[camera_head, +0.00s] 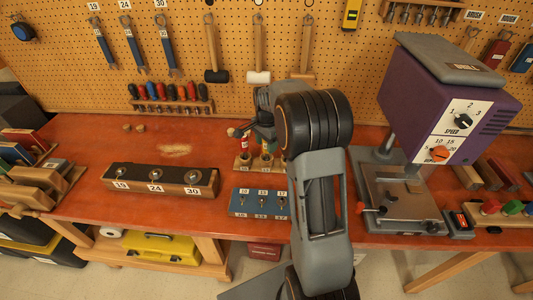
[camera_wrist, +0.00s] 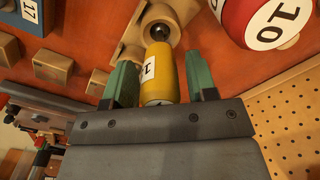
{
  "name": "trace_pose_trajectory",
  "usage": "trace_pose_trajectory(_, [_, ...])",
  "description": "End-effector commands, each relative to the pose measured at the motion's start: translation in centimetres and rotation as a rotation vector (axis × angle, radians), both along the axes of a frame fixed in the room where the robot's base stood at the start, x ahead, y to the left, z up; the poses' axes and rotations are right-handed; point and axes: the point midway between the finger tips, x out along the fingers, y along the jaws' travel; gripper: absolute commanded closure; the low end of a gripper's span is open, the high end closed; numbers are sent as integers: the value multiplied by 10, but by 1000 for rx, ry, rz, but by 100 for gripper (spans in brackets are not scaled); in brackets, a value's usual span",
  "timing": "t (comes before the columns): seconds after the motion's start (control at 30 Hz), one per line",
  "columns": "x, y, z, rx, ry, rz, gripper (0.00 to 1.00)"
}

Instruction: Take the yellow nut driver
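The yellow nut driver (camera_wrist: 160,84) shows in the wrist view, its handle marked with a white label. It stands between the two green fingers of my gripper (camera_wrist: 161,64), with a visible gap on each side, so the gripper looks open around it. A wooden block (camera_wrist: 130,46) lies beyond the driver's far end. In the head view my gripper (camera_head: 264,131) is over a small wooden stand (camera_head: 243,163) on the bench, and my arm hides part of it.
A blue socket tray (camera_head: 246,203) and a dark socket rail (camera_head: 157,180) lie in front and left. The purple drill press (camera_head: 413,98) stands right. The pegboard (camera_head: 230,40) rises behind.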

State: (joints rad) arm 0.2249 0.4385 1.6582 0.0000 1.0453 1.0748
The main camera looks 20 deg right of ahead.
Motion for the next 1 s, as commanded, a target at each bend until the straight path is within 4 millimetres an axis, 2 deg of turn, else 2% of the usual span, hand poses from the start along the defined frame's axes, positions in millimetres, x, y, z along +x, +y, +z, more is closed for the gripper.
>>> trace_pose_trajectory(0.07, [0, 0, 0, 0, 0, 0, 56])
trace_pose_trajectory(0.53, [0, 0, 0, 0, -1, 0, 100])
trace_pose_trajectory(0.87, [0, 0, 2, 0, -2, 0, 100])
trace_pose_trajectory(1.0, [1, 0, 11, -1, -4, 0, 100])
